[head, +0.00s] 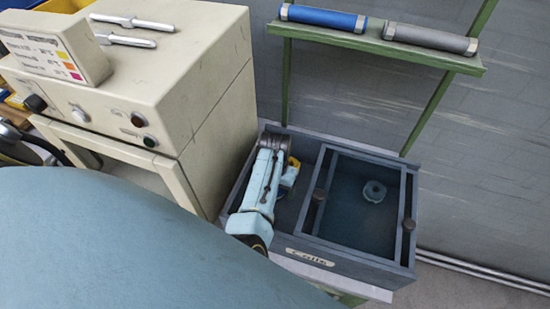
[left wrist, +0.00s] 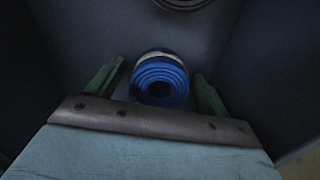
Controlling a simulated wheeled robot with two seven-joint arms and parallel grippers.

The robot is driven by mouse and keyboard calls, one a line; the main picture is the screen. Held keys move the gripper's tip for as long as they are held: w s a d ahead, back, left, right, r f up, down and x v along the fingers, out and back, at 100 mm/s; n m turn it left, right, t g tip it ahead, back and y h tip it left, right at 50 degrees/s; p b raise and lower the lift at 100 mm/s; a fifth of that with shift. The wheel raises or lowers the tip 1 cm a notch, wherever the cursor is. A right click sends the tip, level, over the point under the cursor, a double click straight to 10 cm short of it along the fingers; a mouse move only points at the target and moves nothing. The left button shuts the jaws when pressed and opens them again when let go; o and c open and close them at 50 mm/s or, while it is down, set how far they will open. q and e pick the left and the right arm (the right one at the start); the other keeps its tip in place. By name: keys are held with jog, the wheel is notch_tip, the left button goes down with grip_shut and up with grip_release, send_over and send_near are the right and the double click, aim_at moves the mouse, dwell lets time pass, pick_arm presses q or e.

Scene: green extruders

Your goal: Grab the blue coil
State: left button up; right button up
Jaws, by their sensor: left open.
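The blue coil (left wrist: 160,82) is a ringed blue roll with a pale band near its top in the left wrist view. Its round open end faces the camera. My left gripper (left wrist: 159,72) is open, with one green finger on each side of the coil; gaps show between fingers and coil. In the head view my left arm reaches down into the left part of a grey box (head: 335,258) labelled as coils. The fingertips are hidden there, and I cannot clearly make out the blue coil. My right gripper is not in view.
A framed panel with dark knobs covers the box's right part, where a teal ring (head: 374,191) lies. A beige machine (head: 200,80) stands close on the left. A green shelf (head: 380,46) behind holds a blue roll (head: 323,18) and a grey roll (head: 431,39).

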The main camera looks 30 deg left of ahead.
pick_arm(q)
jog(key=c, duration=1.1)
jog(key=shift+r, duration=0.15)
